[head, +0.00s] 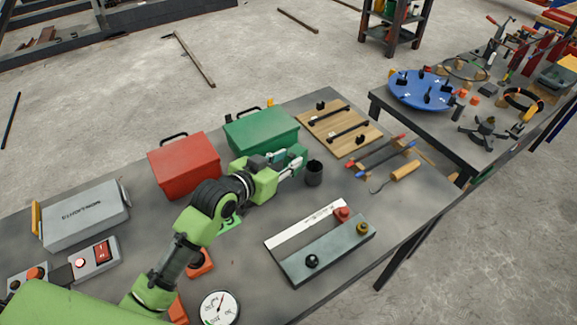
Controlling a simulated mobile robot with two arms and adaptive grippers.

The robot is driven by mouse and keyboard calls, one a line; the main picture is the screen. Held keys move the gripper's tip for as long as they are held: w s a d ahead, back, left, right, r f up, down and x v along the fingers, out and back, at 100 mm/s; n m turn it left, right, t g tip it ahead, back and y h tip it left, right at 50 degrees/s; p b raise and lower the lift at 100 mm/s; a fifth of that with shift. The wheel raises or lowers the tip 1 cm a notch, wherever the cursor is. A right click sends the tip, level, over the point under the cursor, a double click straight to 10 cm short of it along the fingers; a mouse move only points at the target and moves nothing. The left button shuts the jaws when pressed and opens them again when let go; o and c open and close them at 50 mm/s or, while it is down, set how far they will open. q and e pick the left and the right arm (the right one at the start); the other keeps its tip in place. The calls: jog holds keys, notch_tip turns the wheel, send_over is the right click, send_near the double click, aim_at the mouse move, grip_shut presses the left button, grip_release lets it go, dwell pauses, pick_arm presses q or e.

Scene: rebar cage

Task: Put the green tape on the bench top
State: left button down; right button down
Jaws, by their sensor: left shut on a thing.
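My left gripper (293,163) reaches in over the bench top (395,215) from the lower left. It is shut on a small green thing, which looks like the green tape (298,154); the fingers hide most of it. The gripper is in front of the green toolbox and just left of a dark cup (314,174). I cannot tell whether the held thing touches the bench. My right gripper is not in view.
A red toolbox (184,165) and a green toolbox (261,130) stand behind my arm. A wooden board with black handles (339,128) lies at the back. A grey plate with knobs (328,248) lies in front. Bare bench shows right of the plate.

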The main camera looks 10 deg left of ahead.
pick_arm(q)
jog(key=shift+w+d+f, duration=0.2)
jog(key=shift+w+f, duration=0.5)
notch_tip(320, 180, down, 2)
jog(key=shift+f+p, duration=0.1)
jog(key=shift+p, duration=0.45)
jog(key=shift+f, duration=0.4)
jog(key=c, duration=1.6)
grip_release()
jog(key=shift+s, duration=0.1)
jog(key=shift+c, duration=0.2)
